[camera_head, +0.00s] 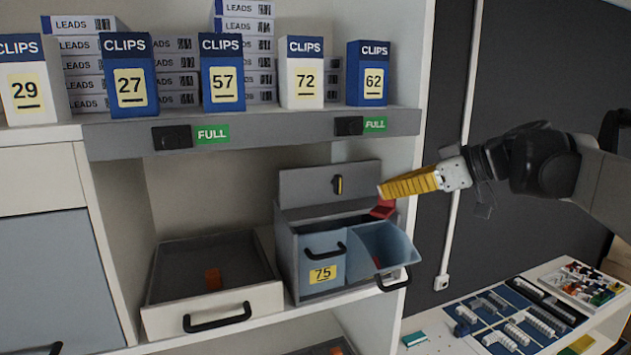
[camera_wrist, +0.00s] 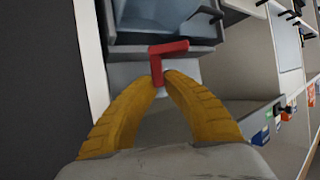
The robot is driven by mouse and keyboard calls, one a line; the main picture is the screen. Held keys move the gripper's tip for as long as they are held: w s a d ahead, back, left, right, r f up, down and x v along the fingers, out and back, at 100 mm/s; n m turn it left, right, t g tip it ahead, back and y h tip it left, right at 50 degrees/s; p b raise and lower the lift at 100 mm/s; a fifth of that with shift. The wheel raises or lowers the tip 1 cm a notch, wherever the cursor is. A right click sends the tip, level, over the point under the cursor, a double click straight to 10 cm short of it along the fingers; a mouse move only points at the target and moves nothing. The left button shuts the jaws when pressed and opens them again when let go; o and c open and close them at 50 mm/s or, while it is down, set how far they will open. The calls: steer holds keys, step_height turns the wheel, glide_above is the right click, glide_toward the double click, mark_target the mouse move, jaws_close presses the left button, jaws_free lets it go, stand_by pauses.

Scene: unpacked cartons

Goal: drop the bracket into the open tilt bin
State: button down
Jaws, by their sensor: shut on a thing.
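The red bracket (camera_head: 383,208) is held in the yellow fingertips of my gripper (camera_head: 388,192). In the wrist view the bracket (camera_wrist: 167,56) is L-shaped, and my gripper (camera_wrist: 161,82) is shut on one of its legs. The open tilt bin (camera_head: 385,252) is the light-blue bin tipped forward at the right of the grey cabinet. The bracket is above the bin's back part in the head view. How high it is above the bin I cannot tell. The inside floor of the bin is mostly hidden.
Left of the open bin is a shut bin (camera_head: 322,273) labelled 75. An open drawer (camera_head: 213,313) with a red piece stands further left. A shelf (camera_head: 260,127) with CLIPS boxes runs above. A side table (camera_head: 540,300) with trays of parts is at lower right.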

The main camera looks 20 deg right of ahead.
steer(key=shift+f, duration=0.55)
steer(key=c, duration=1.5)
jaws_free()
steer(key=shift+o, duration=0.2)
steer(key=v, duration=1.2)
